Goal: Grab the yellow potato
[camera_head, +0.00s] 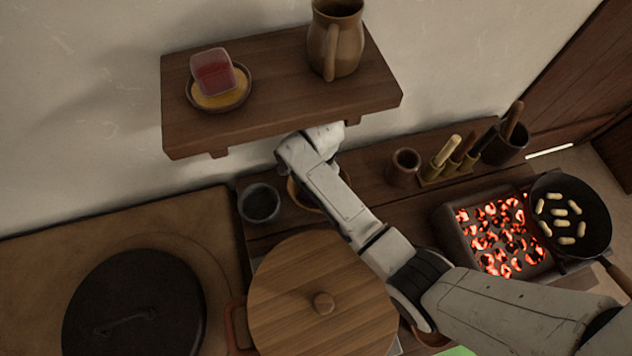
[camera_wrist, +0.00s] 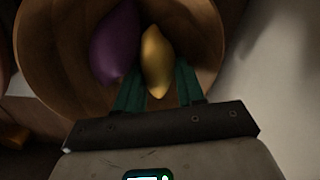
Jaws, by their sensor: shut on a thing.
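The yellow potato (camera_wrist: 157,58) lies in a wooden bowl (camera_wrist: 45,62) in the wrist view. A purple potato (camera_wrist: 114,45) lies close to its left in the same bowl. My gripper (camera_wrist: 159,84) reaches into the bowl with its green fingers on either side of the yellow potato, shut on it. The potato seems still inside the bowl; I cannot tell whether it is lifted. In the head view, the bowl (camera_head: 298,196) shows only partly behind my arm, below the shelf. My fingers and the potatoes are hidden there.
A wooden shelf (camera_head: 285,108) overhangs my wrist, holding a jug (camera_head: 336,42) and a dish (camera_head: 247,92). A grey cup (camera_head: 260,203) stands left of the bowl. A wooden lid (camera_head: 290,290) is in front. Glowing coals (camera_head: 497,238) and a pan (camera_head: 575,204) lie right.

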